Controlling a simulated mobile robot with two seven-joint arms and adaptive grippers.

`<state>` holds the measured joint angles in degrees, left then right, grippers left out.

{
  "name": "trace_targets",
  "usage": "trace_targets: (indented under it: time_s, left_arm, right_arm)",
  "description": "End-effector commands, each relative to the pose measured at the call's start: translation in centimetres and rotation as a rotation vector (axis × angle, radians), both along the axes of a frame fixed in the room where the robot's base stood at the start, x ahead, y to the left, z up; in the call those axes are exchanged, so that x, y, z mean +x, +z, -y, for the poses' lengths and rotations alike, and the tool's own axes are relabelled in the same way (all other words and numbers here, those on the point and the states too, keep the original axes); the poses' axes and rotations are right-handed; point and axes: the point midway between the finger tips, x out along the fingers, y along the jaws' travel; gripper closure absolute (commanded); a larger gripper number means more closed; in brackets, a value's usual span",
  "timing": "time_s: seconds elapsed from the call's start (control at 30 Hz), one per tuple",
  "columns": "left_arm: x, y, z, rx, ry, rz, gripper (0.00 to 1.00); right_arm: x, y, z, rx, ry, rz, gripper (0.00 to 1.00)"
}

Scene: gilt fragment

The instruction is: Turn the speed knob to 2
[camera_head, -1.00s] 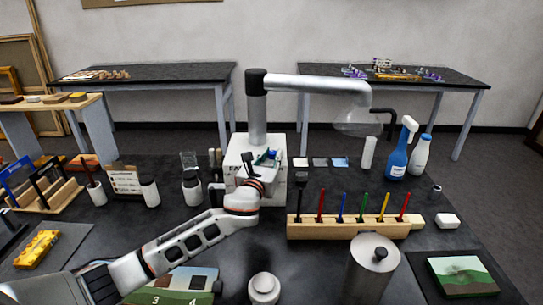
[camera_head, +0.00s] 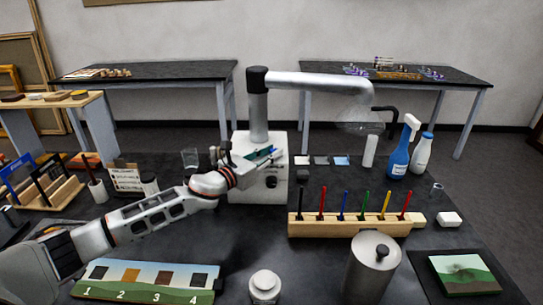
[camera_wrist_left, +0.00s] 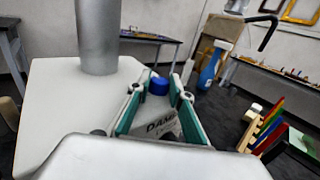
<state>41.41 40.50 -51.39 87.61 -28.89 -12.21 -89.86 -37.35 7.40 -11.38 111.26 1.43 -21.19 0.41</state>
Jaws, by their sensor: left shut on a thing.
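The white extractor box (camera_head: 246,190) stands at the middle of the bench, with a metal arm and clear hood above it. A blue knob (camera_wrist_left: 158,86) shows at its top in the left wrist view, between the green-padded fingertips of my left gripper (camera_wrist_left: 160,84). The gripper is shut on this blue knob. In the head view my left gripper (camera_head: 264,154) lies over the box top and mostly hides the knob. A black round knob (camera_head: 271,182) is on the box's front face. I cannot read any speed numbers or tell which knob is labelled speed. My right gripper is not in view.
A wooden rack (camera_head: 330,228) with coloured tools stands at the right front. A metal canister (camera_head: 371,275) and a white jar (camera_head: 264,288) stand in front. A numbered board (camera_head: 150,283) lies front left. A blue spray bottle (camera_head: 399,155) stands right of the box.

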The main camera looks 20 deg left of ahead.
Motion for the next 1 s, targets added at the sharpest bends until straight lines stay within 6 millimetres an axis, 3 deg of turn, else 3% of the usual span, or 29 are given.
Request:
trace_targets:
  time_s: [0.17, 0.7, 0.73, 0.77, 0.8, 1.0]
  left_arm:
    - [0.07, -0.17, -0.16, 0.001, -0.058, 0.000, 1.00]
    - [0.08, 0.02, -0.12, 0.000, -0.087, 0.001, 1.00]
    - [0.08, 0.03, -0.12, 0.000, -0.087, 0.001, 0.74]
    - [0.08, 0.03, -0.12, 0.000, -0.087, 0.001, 0.66]
    - [0.08, 0.03, -0.12, 0.000, -0.087, 0.001, 0.62]
    - [0.09, 0.03, -0.10, 0.000, -0.087, 0.001, 0.62]
  right_arm:
    - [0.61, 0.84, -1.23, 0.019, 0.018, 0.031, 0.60]
    - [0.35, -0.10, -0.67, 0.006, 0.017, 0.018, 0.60]
    - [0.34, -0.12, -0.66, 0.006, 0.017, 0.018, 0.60]
    - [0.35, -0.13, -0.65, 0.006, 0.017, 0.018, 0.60]
    - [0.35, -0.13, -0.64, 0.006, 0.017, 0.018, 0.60]
    - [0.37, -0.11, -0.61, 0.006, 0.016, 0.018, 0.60]
